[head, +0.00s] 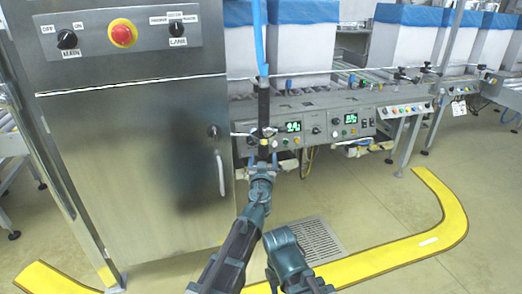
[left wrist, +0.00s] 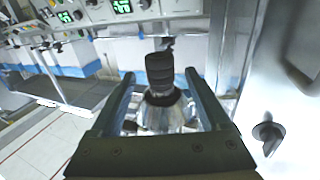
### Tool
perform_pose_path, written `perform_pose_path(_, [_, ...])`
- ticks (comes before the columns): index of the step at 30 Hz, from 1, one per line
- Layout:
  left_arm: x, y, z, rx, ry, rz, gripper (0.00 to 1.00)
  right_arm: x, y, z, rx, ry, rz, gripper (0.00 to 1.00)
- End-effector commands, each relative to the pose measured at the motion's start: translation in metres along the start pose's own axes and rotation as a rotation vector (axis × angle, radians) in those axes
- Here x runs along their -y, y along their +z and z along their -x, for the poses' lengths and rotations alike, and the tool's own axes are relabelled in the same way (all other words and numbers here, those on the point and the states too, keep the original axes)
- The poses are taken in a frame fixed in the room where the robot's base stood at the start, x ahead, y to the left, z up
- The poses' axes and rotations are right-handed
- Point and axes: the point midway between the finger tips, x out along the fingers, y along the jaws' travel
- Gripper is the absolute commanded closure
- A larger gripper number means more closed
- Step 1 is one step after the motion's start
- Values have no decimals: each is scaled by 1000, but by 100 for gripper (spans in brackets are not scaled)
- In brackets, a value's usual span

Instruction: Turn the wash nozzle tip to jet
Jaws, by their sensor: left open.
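The wash nozzle hangs upright on a blue hose, with a black grip (head: 264,105) and a yellowish lower part (head: 264,142) in the head view. My left gripper (head: 262,160) is just below it, pointing up at its lower end. In the left wrist view, a black ribbed cylinder (left wrist: 160,70) with a metallic cone-shaped part (left wrist: 166,112) shows between the two fingers of my open left gripper (left wrist: 159,76). Gaps show on both sides, and I cannot tell whether either finger touches it. The setting of the tip is not readable.
A steel cabinet (head: 140,170) with a door handle and a red stop button (head: 122,33) stands close on the left. Behind the nozzle runs a conveyor with control panels (head: 352,124) and blue-lined boxes (head: 300,45). The floor at right is open inside a yellow line (head: 445,200).

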Motion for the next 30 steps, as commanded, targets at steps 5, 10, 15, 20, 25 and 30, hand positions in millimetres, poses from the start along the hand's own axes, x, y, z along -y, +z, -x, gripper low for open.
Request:
perform_pose_path(5, [-6, 0, -30, 0, 3, 0, 20, 0, 0, 0, 0, 0, 0, 50])
perform_pose_path(10, [-8, 0, -38, 0, 4, 0, 20, 0, 0, 0, 0, 0, 0, 50])
perform_pose_path(15, [-7, 0, -38, 0, 4, 0, 20, 0, 0, 0, 0, 0, 0, 50])
perform_pose_path(20, [-7, 0, -38, 0, 4, 0, 36, 0, 0, 0, 0, 0, 0, 50])
perform_pose_path(25, [-7, 0, -38, 0, 4, 0, 67, 0, 0, 0, 0, 0, 0, 50])
perform_pose_path(30, [-7, 0, -38, 0, 4, 0, 97, 0, 0, 0, 0, 0, 0, 50])
